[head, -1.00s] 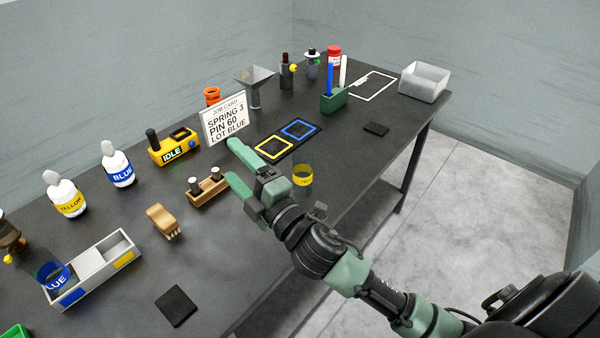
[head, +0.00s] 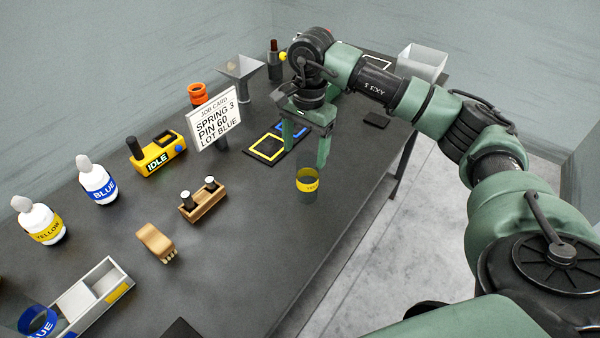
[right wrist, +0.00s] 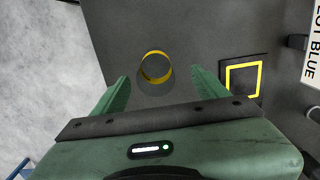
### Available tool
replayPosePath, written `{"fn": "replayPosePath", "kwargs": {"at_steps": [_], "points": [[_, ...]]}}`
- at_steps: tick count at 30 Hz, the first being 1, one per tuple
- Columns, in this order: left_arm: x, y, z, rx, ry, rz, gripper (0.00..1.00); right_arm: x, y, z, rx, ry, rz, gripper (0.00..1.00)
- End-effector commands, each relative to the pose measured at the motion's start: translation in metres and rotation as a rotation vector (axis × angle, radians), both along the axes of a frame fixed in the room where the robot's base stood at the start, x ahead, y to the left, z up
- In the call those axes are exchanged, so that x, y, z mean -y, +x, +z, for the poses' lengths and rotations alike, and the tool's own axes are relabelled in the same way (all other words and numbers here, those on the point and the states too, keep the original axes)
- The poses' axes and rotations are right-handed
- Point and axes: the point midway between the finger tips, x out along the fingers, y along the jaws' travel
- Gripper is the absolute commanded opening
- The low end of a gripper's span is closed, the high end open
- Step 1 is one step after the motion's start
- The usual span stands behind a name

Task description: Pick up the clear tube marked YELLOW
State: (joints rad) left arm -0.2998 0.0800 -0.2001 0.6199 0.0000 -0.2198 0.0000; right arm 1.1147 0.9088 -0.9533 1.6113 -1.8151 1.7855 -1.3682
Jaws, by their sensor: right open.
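The clear tube with the yellow band (head: 307,185) stands upright on the dark table near its front edge. In the right wrist view the tube (right wrist: 156,67) is seen from above as a yellow ring, ahead of and between the two fingertips. My right gripper (head: 305,158) is open and empty, pointing down with its fingers apart, close to the tube; in the right wrist view the gripper (right wrist: 160,78) shows both green fingers. The tube is not gripped. My left gripper is not in view.
A pin holder (head: 203,200), a brush (head: 156,243) and the job card (head: 214,120) stand to the left. A mat with yellow and blue squares (head: 262,152) lies behind. Another clear tube, marked BLUE (head: 37,320), is by the grey tray (head: 72,302). Table around the yellow tube is clear.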

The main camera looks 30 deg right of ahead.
Motion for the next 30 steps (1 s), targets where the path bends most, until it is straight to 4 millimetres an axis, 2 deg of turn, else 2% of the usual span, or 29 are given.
{"fn": "replayPosePath", "kwargs": {"at_steps": [1,4,11,16,21,29,30], "points": [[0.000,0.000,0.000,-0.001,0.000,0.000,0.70,0.009,-0.001,0.002,-0.008,-0.028,-0.004,0.74],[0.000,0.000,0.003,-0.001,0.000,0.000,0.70,0.015,-0.003,-0.002,-0.017,-0.048,-0.003,0.74],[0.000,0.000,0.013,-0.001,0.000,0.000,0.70,0.013,-0.004,-0.026,-0.018,-0.045,-0.002,0.74],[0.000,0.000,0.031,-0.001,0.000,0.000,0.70,0.008,-0.008,-0.050,-0.021,-0.045,-0.002,0.74],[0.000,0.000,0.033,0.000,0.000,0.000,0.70,0.008,-0.007,-0.071,-0.016,-0.043,-0.003,0.74],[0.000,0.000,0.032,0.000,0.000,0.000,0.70,0.008,-0.006,-0.074,-0.014,-0.042,-0.003,0.74],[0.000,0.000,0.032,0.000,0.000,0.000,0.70,0.008,-0.006,-0.074,-0.014,-0.042,-0.003,0.63]]}}
